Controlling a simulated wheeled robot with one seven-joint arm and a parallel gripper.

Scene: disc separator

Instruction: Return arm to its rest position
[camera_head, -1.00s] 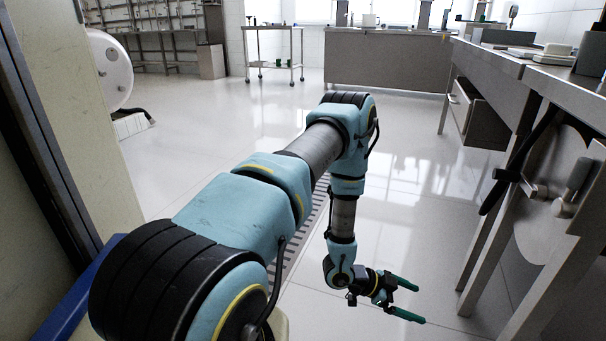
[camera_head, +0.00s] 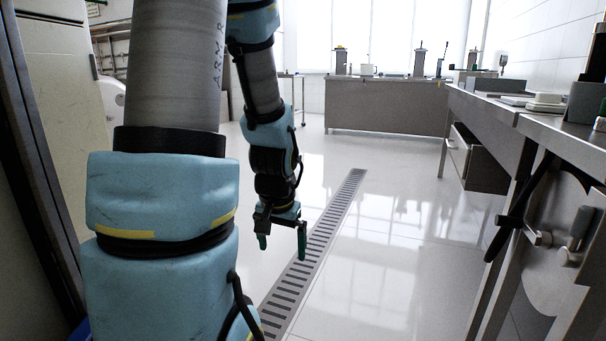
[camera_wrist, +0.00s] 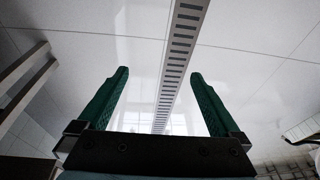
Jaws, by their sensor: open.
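My gripper (camera_head: 282,243) hangs from my raised arm, left of centre in the head view, with its green fingers pointing down above the floor. In the wrist view my gripper (camera_wrist: 158,90) shows both green fingers spread wide apart. Only floor and a drain grate show between them. It is open and holds nothing. My light blue and grey arm stands upright and fills much of the left half of the head view, hiding part of the room behind it.
A steel bench (camera_head: 561,135) with an open drawer (camera_head: 474,160) and a black-handled mechanism (camera_head: 525,222) runs along the right. A counter (camera_head: 385,106) stands at the back. The slotted floor drain (camera_head: 318,240) crosses the shiny floor, which is clear in the middle. A wall is close on the left.

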